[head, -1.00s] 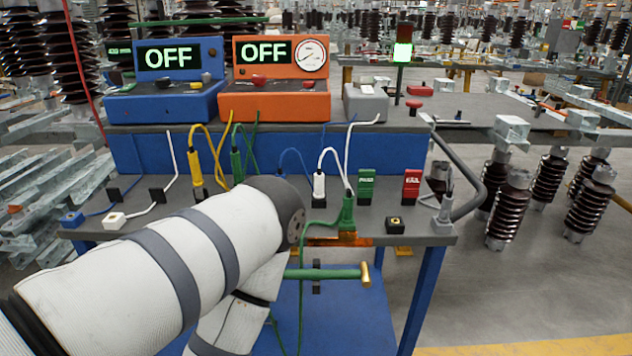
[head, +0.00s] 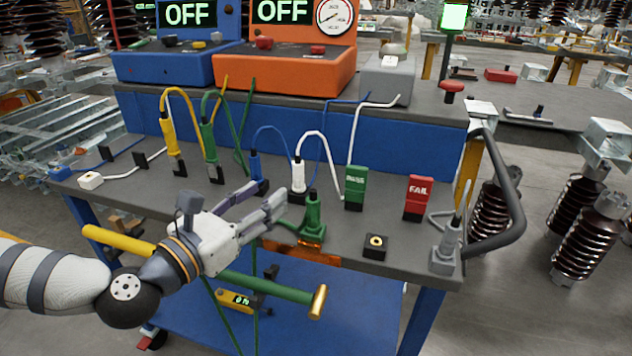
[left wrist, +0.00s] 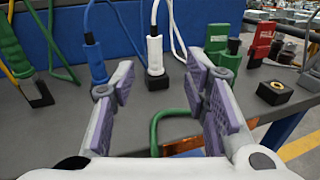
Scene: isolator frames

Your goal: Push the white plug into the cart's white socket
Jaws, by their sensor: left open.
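The white plug (head: 298,178) stands upright in a black holder on the cart's grey top, with a white cable looping from its top. In the left wrist view the white plug (left wrist: 155,56) shows beyond and between my fingers. My left gripper (head: 266,204) is open and empty, in front of the plug and apart from it; it also shows in the left wrist view (left wrist: 160,80). A white block that looks like the white socket (head: 90,181) sits at the cart's left end, with a white cable running from it. My right gripper is not in view.
A blue plug (head: 256,168) stands left of the white one. A green bar with a brass end (head: 318,302) lies below the gripper. PASS (head: 356,188) and FAIL (head: 418,198) blocks stand to the right.

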